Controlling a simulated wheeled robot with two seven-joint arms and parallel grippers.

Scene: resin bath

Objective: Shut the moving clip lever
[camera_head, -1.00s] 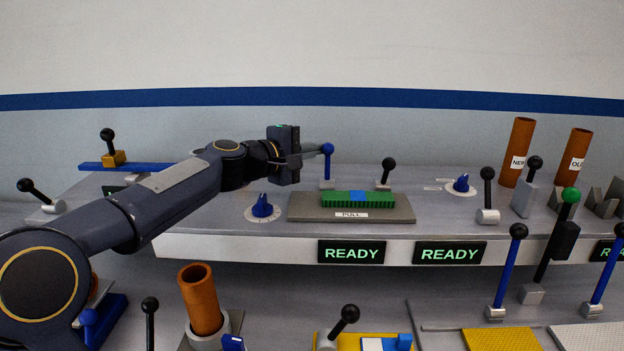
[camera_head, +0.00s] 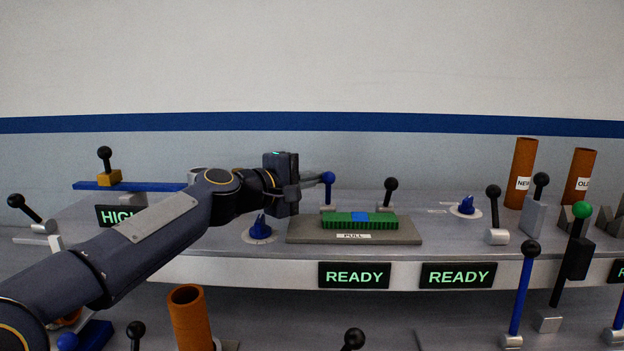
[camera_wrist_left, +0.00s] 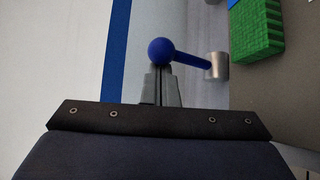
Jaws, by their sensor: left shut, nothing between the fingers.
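A lever with a blue ball knob (camera_head: 328,177) stands at the back left of a grey plate (camera_head: 300,231) that bears a green ribbed block (camera_head: 350,221) with a blue middle. I cannot tell by a label whether it is the moving clip lever. A black-knobbed lever (camera_head: 390,184) stands to its right. My left gripper (camera_head: 317,178) is shut and empty, coming from the left with its fingertips at the blue knob. In the left wrist view, the blue knob (camera_wrist_left: 161,50) sits right at the closed fingertips (camera_wrist_left: 160,70), and its blue rod runs to a grey hub (camera_wrist_left: 216,66). Contact looks likely but is unclear.
A blue dial (camera_head: 260,228) sits left of the plate, near my wrist. Another blue dial (camera_head: 467,206) is at the right. Two brown tubes (camera_head: 521,172) stand at the back right. READY displays (camera_head: 354,276) line the front edge. Several levers crowd the lower right.

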